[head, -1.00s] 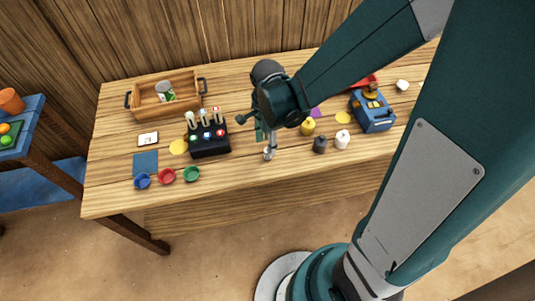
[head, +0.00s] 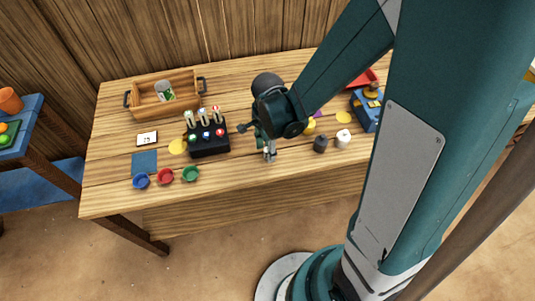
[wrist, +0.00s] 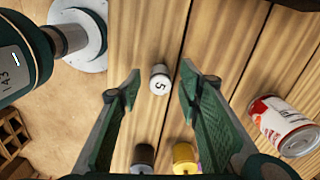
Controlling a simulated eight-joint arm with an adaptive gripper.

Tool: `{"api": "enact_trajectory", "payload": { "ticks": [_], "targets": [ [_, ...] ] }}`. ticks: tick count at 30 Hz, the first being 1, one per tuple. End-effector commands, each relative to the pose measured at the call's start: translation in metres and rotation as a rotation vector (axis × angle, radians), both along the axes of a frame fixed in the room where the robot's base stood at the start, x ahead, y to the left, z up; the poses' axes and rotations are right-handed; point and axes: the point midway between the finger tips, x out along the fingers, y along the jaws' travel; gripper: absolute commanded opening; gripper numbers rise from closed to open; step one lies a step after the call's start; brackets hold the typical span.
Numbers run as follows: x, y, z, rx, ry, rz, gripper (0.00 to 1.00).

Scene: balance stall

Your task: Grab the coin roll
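A short white cylinder marked 5, apparently the coin roll (wrist: 159,82), stands on the wooden table. In the wrist view it is between the fingertips of my gripper (wrist: 159,70), with a clear gap to each finger. My gripper is open and empty.
A dark cylinder (head: 320,144), a yellow one (head: 309,126) and a white one (head: 343,139) stand right of my gripper. A black rack (head: 209,148) stands left. A red-and-white can (wrist: 284,125) is toward the back. Colored cups (head: 166,176) line the front left.

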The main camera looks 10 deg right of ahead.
Motion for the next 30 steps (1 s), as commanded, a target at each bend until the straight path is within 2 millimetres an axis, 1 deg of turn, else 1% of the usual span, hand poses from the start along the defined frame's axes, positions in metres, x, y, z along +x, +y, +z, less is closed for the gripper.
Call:
{"api": "enact_trajectory", "payload": {
  "ticks": [4, 20, 27, 28, 30],
  "targets": [
    [0.0004, 0.0001, -0.0037, 0.0, 0.0, 0.0, 0.35],
    [0.0002, 0.0, -0.0035, 0.0, 0.0, 0.0, 0.35],
    [0.0002, 0.0, -0.0034, 0.0, 0.0, 0.0, 0.03],
    [0.0002, 0.0, -0.0034, 0.0, 0.0, 0.0, 0.01],
    [0.0002, 0.0, -0.0034, 0.0, 0.0, 0.0, 0.01]
  ]
}}
